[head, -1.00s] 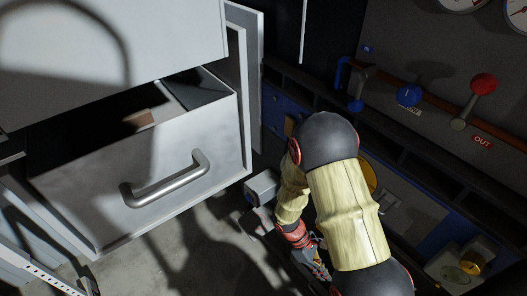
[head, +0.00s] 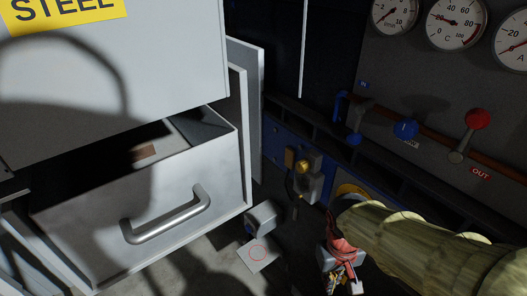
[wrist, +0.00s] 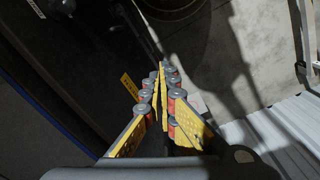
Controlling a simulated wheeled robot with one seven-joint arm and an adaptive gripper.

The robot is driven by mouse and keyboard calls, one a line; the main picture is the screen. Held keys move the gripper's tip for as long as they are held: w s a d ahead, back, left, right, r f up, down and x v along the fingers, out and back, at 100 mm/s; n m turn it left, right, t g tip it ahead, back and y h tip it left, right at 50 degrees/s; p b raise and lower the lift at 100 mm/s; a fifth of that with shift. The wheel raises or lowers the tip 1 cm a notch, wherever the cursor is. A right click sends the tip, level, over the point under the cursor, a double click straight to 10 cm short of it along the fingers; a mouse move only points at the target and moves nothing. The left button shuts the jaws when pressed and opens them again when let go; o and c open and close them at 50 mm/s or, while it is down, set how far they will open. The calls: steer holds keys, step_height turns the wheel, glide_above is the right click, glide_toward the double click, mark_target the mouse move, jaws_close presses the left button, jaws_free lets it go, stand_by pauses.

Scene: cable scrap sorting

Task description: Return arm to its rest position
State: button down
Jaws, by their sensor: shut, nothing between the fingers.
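My arm (head: 425,245) reaches in from the lower right of the head view in a pale yellow sleeve. My gripper (wrist: 160,68) shows in the wrist view with its yellow-faced fingers together and nothing between them. In the head view only part of the wrist and hand shows near the bottom, and the fingertips are hard to make out there. The gripper hangs apart from the open drawer, to its right.
A grey cabinet with a STEEL label (head: 65,10) has an open drawer (head: 100,225) with a metal handle (head: 170,218). A panel at right carries gauges (head: 456,22), a blue valve (head: 405,129) and a red-knobbed lever (head: 477,120). Concrete floor (wrist: 205,65) lies below.

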step_height(320, 180, up, 14)
steer(key=s+d+m+t, duration=0.1)
steer(key=s+d+t, duration=0.1)
steer(key=t, duration=0.3)
steer(key=shift+s+d+m+t+y, duration=0.2)
steer(key=shift+s+m+t+y, duration=0.1)
steer(key=shift+s+m, duration=0.1)
steer(key=c, duration=2.6)
jaws_free()
